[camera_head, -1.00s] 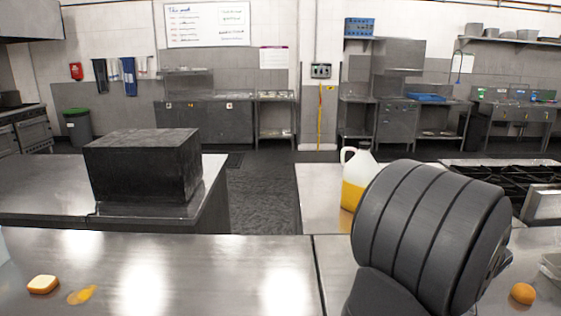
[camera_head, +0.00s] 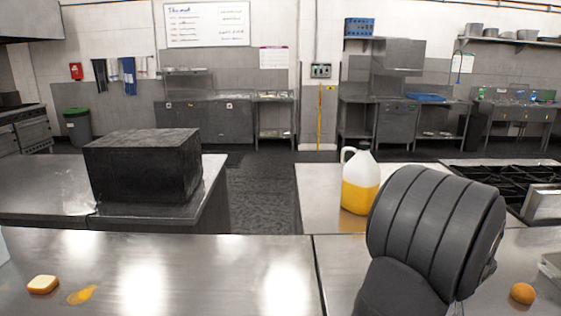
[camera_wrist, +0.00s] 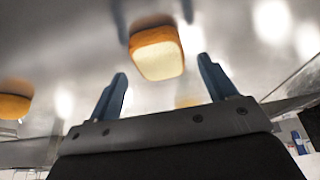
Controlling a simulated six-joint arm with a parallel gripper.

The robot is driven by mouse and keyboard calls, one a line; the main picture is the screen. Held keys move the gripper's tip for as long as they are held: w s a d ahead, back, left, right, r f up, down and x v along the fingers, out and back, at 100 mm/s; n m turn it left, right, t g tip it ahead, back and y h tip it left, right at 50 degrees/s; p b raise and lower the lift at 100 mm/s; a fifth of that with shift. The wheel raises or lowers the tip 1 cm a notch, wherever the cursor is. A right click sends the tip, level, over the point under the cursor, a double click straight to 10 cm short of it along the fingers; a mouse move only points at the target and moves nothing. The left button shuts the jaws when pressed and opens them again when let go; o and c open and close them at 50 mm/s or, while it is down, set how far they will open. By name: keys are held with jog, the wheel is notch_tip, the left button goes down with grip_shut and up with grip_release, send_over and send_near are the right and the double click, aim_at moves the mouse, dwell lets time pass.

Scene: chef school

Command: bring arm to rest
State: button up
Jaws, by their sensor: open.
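My gripper (camera_wrist: 162,66) shows in the wrist view with its two blue-grey fingers wide apart and nothing held between them. A bread-like piece (camera_wrist: 157,58) with a pale face and brown crust shows beyond the fingertips; I cannot tell how far away it is. In the head view my dark grey arm fills the lower right, above the steel counter (camera_head: 210,255), and hides the gripper itself.
A round orange item (camera_head: 522,293) lies at right. A jug of yellow liquid (camera_head: 360,190) stands behind my arm. A black box (camera_head: 145,165) sits on the left table.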

notch_tip(320, 180, up, 2)
jog(key=shift+r, duration=0.1)
jog(key=s+d+r, duration=0.3)
jog(key=s+r, duration=0.4)
jog(key=s, duration=0.4)
jog(key=w+a+n+y, duration=0.1)
jog(key=w+a+n, duration=0.2)
jog(key=w+a, duration=0.65)
jog(key=w+a+n+y, duration=0.1)
jog(key=w+a+n, duration=0.35)
jog(key=w, duration=0.85)
jog(key=w+a+n, duration=0.1)
jog(key=w+a, duration=0.3)
jog(key=a, duration=0.5)
jog(key=w+a+n+g+y, duration=0.1)
jog(key=w+a, duration=0.3)
jog(key=a, duration=0.5)
jog(key=w+a+n+g, duration=0.1)
jog(key=w+a, duration=0.3)
jog(key=a, duration=0.5)
jog(key=shift+r+y, duration=0.35)
jog(key=shift+y, duration=0.05)
jog(key=shift+o, duration=0.4)
jog(key=shift+a+n, duration=0.1)
jog(key=shift+n, duration=0.15)
